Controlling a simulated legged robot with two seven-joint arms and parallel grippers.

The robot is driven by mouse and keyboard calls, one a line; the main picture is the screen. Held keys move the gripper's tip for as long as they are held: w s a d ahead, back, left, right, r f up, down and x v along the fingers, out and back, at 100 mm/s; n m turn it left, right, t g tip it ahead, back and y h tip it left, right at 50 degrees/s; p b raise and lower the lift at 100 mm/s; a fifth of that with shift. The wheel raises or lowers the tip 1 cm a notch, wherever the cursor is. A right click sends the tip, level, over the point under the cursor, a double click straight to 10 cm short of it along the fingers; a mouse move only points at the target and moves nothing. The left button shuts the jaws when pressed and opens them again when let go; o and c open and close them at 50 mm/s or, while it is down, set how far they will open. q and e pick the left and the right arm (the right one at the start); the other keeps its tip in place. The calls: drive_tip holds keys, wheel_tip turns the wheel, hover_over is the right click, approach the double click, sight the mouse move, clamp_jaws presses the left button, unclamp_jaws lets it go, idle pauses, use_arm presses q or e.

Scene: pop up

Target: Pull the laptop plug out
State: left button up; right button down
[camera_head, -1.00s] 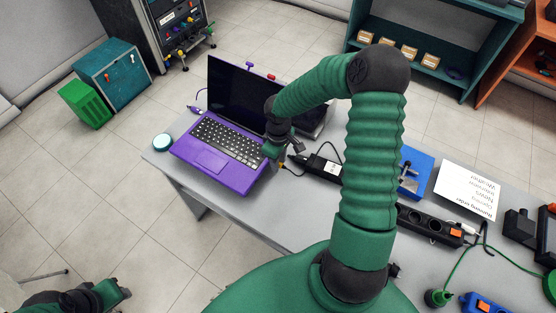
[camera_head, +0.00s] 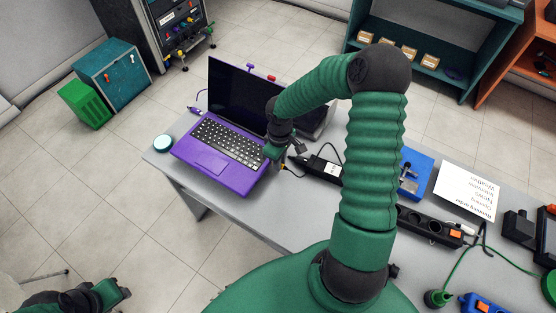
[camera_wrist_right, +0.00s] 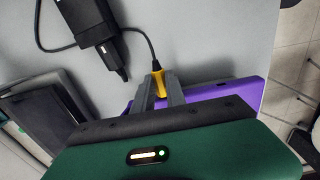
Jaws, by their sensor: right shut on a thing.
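The purple laptop (camera_head: 211,166) stands open on the grey table; its edge (camera_wrist_right: 222,93) also shows in the right wrist view. The small yellow plug (camera_wrist_right: 159,82), with a thin black cable, is at the laptop's right side. My right gripper (camera_wrist_right: 158,91) is shut on the plug, with one grey finger on each side. In the head view my right gripper (camera_head: 280,155) is beside the laptop's right edge. The fingers hide the plug's tip, so I cannot tell whether it sits in the socket. My left gripper (camera_head: 122,290) is at the lower left, away from the table.
A black power adapter (camera_head: 321,168) lies right of the laptop. A blue box (camera_head: 417,164), a white sheet (camera_head: 465,190) and a black power strip (camera_head: 430,225) are farther right. A round teal-and-white item (camera_head: 163,142) sits at the table's left corner. The front table strip is clear.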

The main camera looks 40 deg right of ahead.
drive_tip(key=shift+s+d, duration=0.1)
drive_tip(key=shift+s, duration=0.05)
drive_tip(key=shift+s+d+r+p, duration=0.1)
drive_tip(key=shift+s+d+p, duration=0.15)
drive_tip(key=shift+s, duration=0.45)
drive_tip(key=shift+s+d+r+p, duration=0.15)
drive_tip(key=shift+s+p, duration=0.1)
drive_tip(key=shift+s, duration=0.45)
drive_tip(key=shift+s+d+f, duration=0.15)
drive_tip(key=shift+s, duration=0.35)
drive_tip(key=shift+s+d+f, duration=0.1)
drive_tip(key=shift+s, duration=0.35)
